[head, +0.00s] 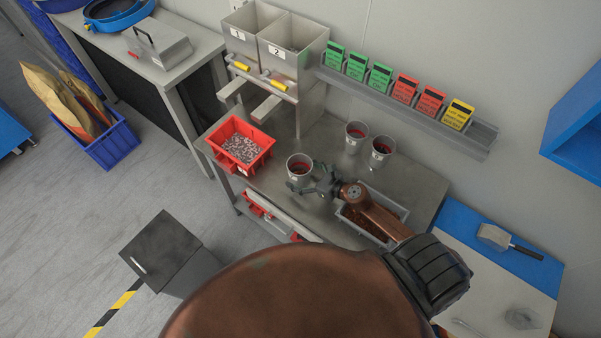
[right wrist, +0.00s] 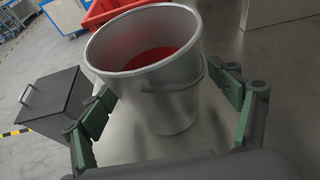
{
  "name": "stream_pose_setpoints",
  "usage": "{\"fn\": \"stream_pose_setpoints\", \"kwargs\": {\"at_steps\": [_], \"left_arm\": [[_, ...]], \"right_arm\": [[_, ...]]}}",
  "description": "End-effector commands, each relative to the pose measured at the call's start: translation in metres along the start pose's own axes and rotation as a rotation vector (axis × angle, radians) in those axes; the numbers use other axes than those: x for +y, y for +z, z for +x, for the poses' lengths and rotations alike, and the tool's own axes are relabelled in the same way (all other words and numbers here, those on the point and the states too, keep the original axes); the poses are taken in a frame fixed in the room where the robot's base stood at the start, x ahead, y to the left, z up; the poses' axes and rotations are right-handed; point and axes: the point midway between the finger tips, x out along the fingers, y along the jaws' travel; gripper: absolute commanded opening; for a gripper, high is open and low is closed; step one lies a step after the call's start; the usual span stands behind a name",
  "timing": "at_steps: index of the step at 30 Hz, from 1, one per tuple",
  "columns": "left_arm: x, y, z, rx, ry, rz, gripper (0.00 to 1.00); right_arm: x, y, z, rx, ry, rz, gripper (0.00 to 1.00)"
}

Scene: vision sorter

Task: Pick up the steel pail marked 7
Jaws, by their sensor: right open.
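A steel pail (head: 299,173) with a red inside stands on the grey metal table, near its front edge. My right gripper (head: 309,178) is open beside it, with the fingers reaching around its near right side. In the right wrist view the pail (right wrist: 172,100) stands upright between the green-padded fingers (right wrist: 160,84), and its bail hangs on its wall. I cannot read a number on this pail. Two more steel pails stand farther back, one at the left (head: 355,140) and one at the right (head: 380,156); their marks are too small to read. My left gripper is not in view.
A red bin (head: 262,160) of small parts stands left of the pail. A grey tray (head: 345,212) lies under my right forearm. Steel hoppers (head: 262,75) with yellow handles stand behind. A rail (head: 480,135) of coloured cards runs along the wall.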

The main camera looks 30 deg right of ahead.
Motion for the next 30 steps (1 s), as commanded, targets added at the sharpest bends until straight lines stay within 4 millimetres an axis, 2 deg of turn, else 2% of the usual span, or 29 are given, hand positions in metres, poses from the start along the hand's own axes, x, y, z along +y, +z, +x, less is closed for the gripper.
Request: {"fn": "stream_pose_setpoints", "kwargs": {"at_steps": [3, 8, 30], "left_arm": [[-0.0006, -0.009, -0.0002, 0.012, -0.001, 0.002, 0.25], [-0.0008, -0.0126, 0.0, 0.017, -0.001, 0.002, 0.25], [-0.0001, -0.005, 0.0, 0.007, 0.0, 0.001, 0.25]], "right_arm": [[-0.0004, -0.0005, 0.0032, 0.001, 0.0, 0.0, 0.83], [-0.0005, -0.0006, 0.0028, 0.001, -0.001, 0.0, 0.82], [-0.0013, -0.0007, 0.002, 0.001, -0.002, 0.0, 0.31]]}}
